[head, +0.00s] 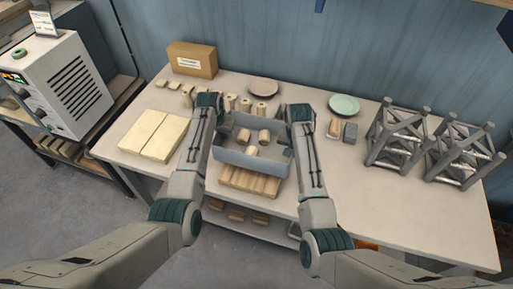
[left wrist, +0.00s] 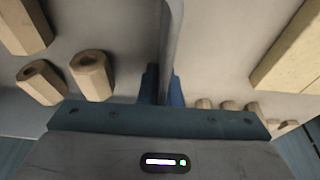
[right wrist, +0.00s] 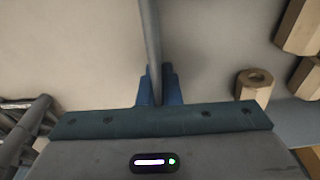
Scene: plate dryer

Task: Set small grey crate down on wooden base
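The small grey crate (head: 240,160) is near the front middle of the table, with a few wooden pieces (head: 264,137) inside. The slatted wooden base (head: 250,182) shows just in front of and below the crate's near wall, which hides its back part. Whether the crate touches anything below is unclear. My left gripper (head: 224,130) is at the crate's left wall; in the left wrist view its blue fingers (left wrist: 163,85) pinch the wall. My right gripper (head: 287,146) is at the right wall; its fingers (right wrist: 158,85) pinch that wall in the right wrist view.
Pale boards (head: 155,135) lie left of the crate. Metal frames (head: 400,140) stand at the right. The table (head: 365,205) is clear right of my right arm.

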